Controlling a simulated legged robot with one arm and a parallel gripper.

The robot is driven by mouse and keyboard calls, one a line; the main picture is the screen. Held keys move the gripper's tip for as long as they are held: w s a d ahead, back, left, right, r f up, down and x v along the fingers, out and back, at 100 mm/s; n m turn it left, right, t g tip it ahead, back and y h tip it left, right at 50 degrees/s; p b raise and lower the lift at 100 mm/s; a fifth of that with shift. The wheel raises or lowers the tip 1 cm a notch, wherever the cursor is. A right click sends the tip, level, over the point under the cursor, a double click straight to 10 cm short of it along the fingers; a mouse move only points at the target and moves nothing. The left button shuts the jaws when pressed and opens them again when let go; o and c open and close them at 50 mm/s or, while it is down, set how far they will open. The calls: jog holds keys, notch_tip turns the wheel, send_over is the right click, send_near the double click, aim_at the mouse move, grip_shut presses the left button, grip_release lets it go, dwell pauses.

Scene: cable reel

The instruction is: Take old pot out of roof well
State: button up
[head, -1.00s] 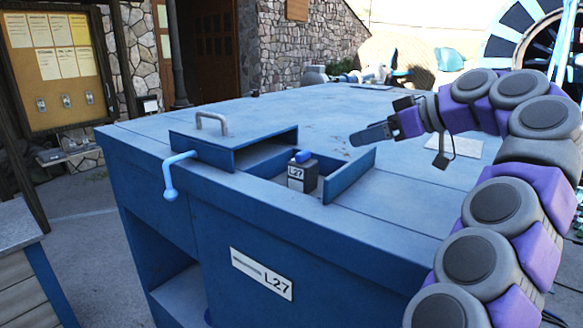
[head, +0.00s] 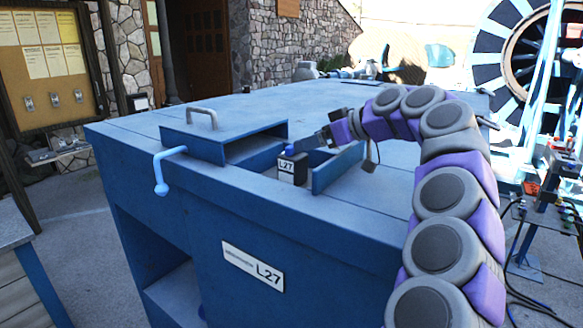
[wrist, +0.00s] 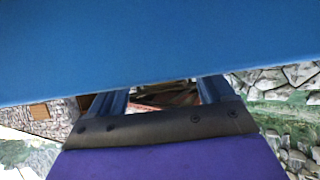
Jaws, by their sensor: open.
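The old pot (head: 292,169) is a dark box with a pale L27 label and a blue knob (head: 289,150) on top. It stands upright in the open roof well (head: 262,163) of the blue cabinet. My gripper (head: 304,154) is open, just right of the knob at about its height. Whether it touches the knob cannot be told. In the wrist view my two fingers (wrist: 163,93) are spread apart, and a large blue surface covers the top of the picture and hides their tips. The lower part of the pot is hidden inside the well.
A slid-back cover (head: 215,140) with a grey handle (head: 201,112) lies left of the well. A raised blue wall (head: 338,167) bounds the well at right. A light-blue crank (head: 162,172) hangs at the front-left edge. The cabinet top (head: 300,95) behind is mostly clear.

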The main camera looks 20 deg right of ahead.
aim_at(300, 155)
jog(key=p+x, duration=0.1)
jog(key=x, duration=0.4)
jog(key=shift+w+d, duration=0.1)
jog(key=shift+d, duration=0.05)
jog(key=shift+s, duration=0.25)
jog(key=shift+c, duration=0.9)
jog(key=shift+w, duration=0.1)
jog(key=c, duration=0.5)
grip_shut()
